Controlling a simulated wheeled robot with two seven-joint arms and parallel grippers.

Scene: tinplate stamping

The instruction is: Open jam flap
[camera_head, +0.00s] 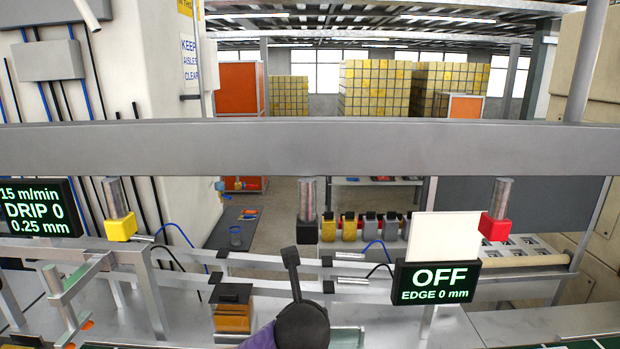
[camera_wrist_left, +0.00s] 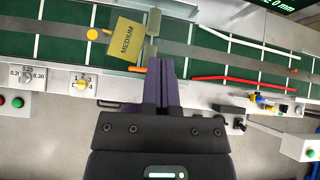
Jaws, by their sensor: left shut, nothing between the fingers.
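My left gripper (camera_wrist_left: 160,66) shows in the left wrist view with its two purple fingers together and nothing between them. The fingertips reach over the near edge of the green belt, beside a small orange bar (camera_wrist_left: 137,70). A tan plate marked MEDIUM (camera_wrist_left: 125,40) lies tilted just beyond, with a pale olive, paddle-like piece (camera_wrist_left: 153,22) to its right. I cannot tell which part is the jam flap, or whether anything touches the fingers. In the head view, a purple piece at the bottom edge looks like part of my gripper. My right gripper is not in view.
The green belt (camera_wrist_left: 65,47) has white crossbars. A red rod (camera_wrist_left: 236,78) lies right of my fingers. A yellow dial (camera_wrist_left: 82,84) and a button box (camera_wrist_left: 15,102) sit on the near side. A grey beam (camera_head: 310,150) crosses the head view above an OFF display (camera_head: 435,283).

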